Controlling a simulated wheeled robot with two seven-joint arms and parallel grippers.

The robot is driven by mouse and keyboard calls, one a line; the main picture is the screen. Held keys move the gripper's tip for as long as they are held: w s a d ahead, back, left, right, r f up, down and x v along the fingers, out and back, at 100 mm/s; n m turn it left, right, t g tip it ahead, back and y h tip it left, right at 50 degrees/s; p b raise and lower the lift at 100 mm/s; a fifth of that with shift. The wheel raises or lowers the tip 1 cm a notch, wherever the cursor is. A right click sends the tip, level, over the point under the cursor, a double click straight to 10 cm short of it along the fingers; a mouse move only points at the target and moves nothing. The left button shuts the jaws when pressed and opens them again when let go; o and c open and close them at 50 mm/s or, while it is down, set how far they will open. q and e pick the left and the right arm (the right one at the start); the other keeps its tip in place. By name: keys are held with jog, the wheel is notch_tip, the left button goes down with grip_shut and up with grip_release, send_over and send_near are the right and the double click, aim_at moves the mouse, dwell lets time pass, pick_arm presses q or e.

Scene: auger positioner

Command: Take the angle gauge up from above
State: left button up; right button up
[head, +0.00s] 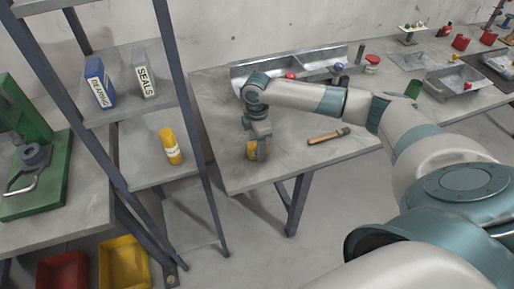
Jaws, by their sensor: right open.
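A small yellow object, seemingly the angle gauge (251,151), sits on the grey table near its front left corner. My right gripper (257,153) points straight down at it, with the fingers at the object's height. The gripper is open, and its fingers partly cover the object. I cannot tell whether a finger touches it. My left gripper is not in view.
A hammer-like tool with a wooden handle (328,136) lies right of the gripper. A long metal tray (300,66) stands at the table's back. A shelf rack (150,120) stands close on the left. Table surface between gripper and tool is clear.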

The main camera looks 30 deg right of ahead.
jog(key=shift+c, duration=0.3)
grip_shut()
jog(key=shift+r, duration=0.15)
jog(key=shift+w+r+b, duration=0.1)
jog(key=shift+r+b, duration=0.35)
jog(key=shift+r, duration=0.2)
notch_tip(320, 180, up, 2)
jog(key=shift+r+b, duration=0.25)
jog(key=shift+b, duration=0.4)
jog(key=s+d+r+b, duration=0.3)
jog(key=s+d+r, duration=0.2)
jog(key=s, duration=0.5)
jog(key=shift+s+d+r, duration=0.2)
jog(key=shift+d+r, duration=0.1)
jog(key=shift+r, duration=0.7)
